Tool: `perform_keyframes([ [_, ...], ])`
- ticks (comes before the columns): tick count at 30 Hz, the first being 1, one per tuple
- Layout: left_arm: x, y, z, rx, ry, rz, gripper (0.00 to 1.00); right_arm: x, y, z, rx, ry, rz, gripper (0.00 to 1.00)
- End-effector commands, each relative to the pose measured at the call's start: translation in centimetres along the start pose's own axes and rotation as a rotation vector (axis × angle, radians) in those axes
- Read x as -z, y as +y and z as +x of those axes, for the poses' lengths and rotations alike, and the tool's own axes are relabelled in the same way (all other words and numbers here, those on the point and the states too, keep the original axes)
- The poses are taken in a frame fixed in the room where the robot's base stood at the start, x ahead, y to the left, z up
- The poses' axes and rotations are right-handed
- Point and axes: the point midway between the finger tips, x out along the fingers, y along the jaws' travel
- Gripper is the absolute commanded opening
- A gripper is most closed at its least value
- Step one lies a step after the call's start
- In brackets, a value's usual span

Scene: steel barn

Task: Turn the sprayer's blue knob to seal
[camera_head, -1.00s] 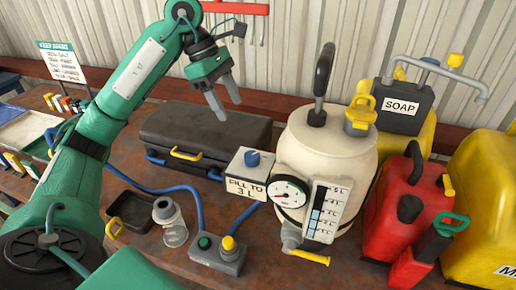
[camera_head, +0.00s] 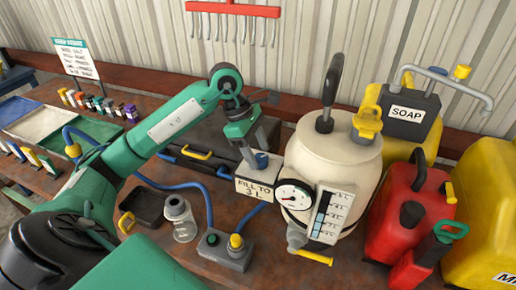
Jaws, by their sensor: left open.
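The cream sprayer tank (camera_head: 350,165) stands right of centre with a black handle on top. It carries a round gauge (camera_head: 294,195) and a level scale with a blue column (camera_head: 328,215). The blue knob (camera_head: 262,160) sits on top of a white box (camera_head: 258,186) marked "FILL TO 3 L", left of the tank. My left gripper (camera_head: 256,150) points down at the knob with its fingers apart. One finger is by the knob's left side and the other is close behind it; whether they touch it I cannot tell. My right gripper is out of view.
A dark case (camera_head: 205,150) lies behind my left arm. A glass jar (camera_head: 182,222) and a button box (camera_head: 224,250) stand in front. Red cans (camera_head: 398,215) and yellow containers (camera_head: 490,215) crowd the right side. A blue hose (camera_head: 208,205) runs across the table.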

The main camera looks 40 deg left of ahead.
Motion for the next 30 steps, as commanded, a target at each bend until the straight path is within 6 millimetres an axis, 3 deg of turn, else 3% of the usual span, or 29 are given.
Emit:
perform_keyframes([
  [12, 0.0, 0.0, 0.8, 0.000, 0.000, 0.001, 0.57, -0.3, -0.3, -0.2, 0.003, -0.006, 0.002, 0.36],
  [19, 0.0, 0.0, 0.8, 0.000, 0.000, 0.001, 0.13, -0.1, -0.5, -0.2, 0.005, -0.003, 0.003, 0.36],
  [30, 0.1, -0.1, 1.0, -0.022, 0.000, -0.048, 0.13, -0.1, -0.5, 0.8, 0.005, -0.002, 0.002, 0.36],
])
